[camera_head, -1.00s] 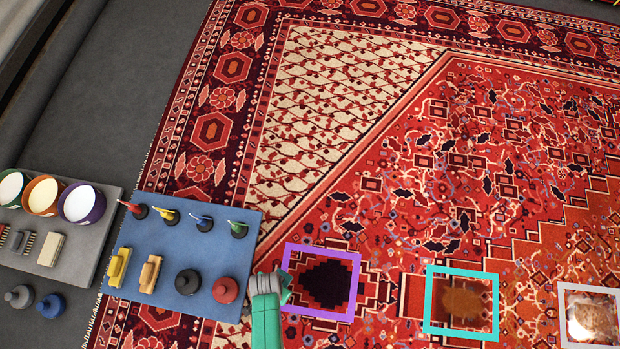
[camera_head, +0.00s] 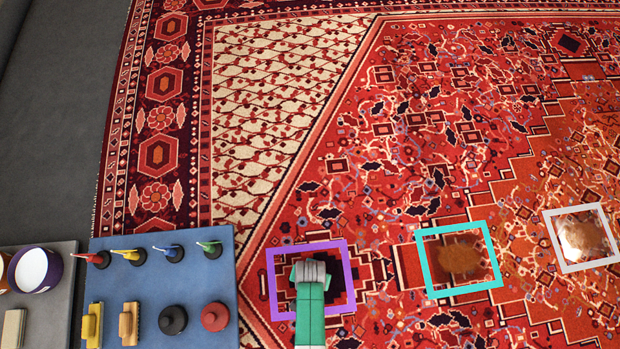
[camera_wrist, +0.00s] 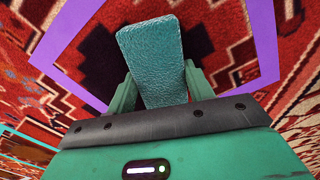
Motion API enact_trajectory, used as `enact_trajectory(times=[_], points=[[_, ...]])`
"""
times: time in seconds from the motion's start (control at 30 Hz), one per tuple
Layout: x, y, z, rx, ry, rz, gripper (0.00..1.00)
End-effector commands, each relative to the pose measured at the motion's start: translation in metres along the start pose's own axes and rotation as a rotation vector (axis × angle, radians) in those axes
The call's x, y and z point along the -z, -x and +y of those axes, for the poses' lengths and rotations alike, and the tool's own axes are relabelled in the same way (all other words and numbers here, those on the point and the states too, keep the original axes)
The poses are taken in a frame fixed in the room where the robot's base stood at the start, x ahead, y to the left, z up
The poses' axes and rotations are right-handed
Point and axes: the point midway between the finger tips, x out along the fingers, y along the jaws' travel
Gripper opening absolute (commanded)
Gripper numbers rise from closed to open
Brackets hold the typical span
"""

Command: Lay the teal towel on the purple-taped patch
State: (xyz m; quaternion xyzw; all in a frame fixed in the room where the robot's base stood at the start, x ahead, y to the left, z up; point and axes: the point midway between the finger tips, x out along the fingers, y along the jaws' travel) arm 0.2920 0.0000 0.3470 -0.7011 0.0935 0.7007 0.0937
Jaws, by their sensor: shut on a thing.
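The teal towel (camera_wrist: 152,62) shows in the wrist view as a flat textured slab between the two fingers of my gripper (camera_wrist: 158,88). My gripper is shut on it. In the head view my gripper (camera_head: 310,264) is over the purple-taped patch (camera_head: 348,277), and the towel is hidden there by my wrist. The purple tape also frames the towel in the wrist view (camera_wrist: 262,40). A dark motif of the rug shows inside the purple square. I cannot tell whether the towel touches the rug.
A turquoise-taped square (camera_head: 425,268) with a brown stain lies to the right, and a white-taped square (camera_head: 553,240) farther right. A blue mat (camera_head: 195,270) at left holds brushes, knobs and small coloured-handled tools. A grey mat (camera_head: 62,290) with bowls lies beyond it. The rug behind is clear.

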Motion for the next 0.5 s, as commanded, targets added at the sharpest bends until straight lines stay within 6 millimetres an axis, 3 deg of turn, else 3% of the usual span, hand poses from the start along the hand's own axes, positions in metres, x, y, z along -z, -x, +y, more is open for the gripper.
enact_trajectory(times=[0.23, 0.27, 0.33, 0.5], points=[[-0.0006, -0.002, 0.0, 0.0, 0.0, 0.0, 0.29], [-0.0007, -0.0007, 0.0, 0.0, 0.0, 0.0, 0.58], [-0.0008, -0.0005, 0.0, 0.0, 0.0, 0.0, 0.72], [-0.0008, -0.0004, 0.0, 0.0, 0.0, 0.0, 0.74]])
